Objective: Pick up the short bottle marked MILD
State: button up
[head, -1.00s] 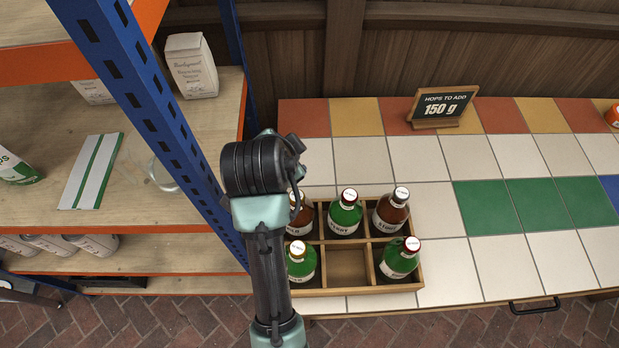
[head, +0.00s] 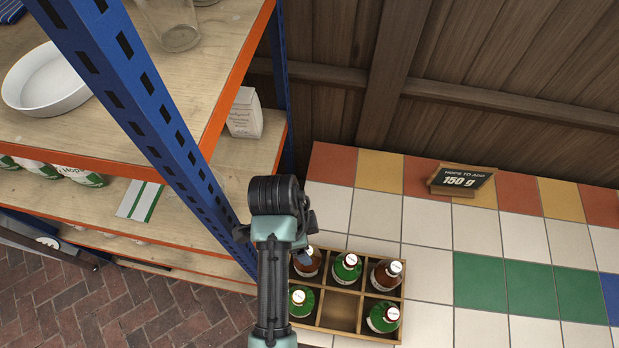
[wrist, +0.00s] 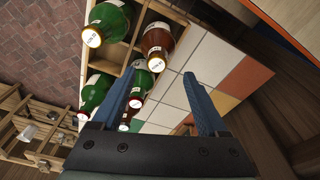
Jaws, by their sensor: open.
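A wooden crate (head: 343,290) holds several bottles on the tiled counter; its front middle compartment is empty. In the back row stand a brown bottle (head: 308,262), a green bottle (head: 346,267) and a brown bottle (head: 386,275). In front are a green bottle (head: 301,302) at left and a green bottle (head: 383,317) at right. The labels are too small to read, so I cannot tell which is MILD. My gripper (wrist: 165,80) is open and empty in the wrist view, apart from the bottles, with the left-hand brown bottle (wrist: 157,42) beyond its fingertips. My arm partly covers the crate's left side.
A shelf with a blue post (head: 150,130) and orange edges stands close left of my arm, holding a white dish (head: 45,82) and a paper bag (head: 245,113). A sign (head: 461,181) reading 150 g stands behind the crate. The tiles right of the crate are clear.

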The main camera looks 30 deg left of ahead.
jog(key=f, duration=0.2)
jog(key=f+p, duration=0.1)
jog(key=f, duration=0.1)
jog(key=d+f, duration=0.1)
jog(key=f, duration=0.1)
jog(key=shift+f, duration=0.2)
grip_shut()
jog(key=shift+w+r, duration=0.1)
dwell(1.1)
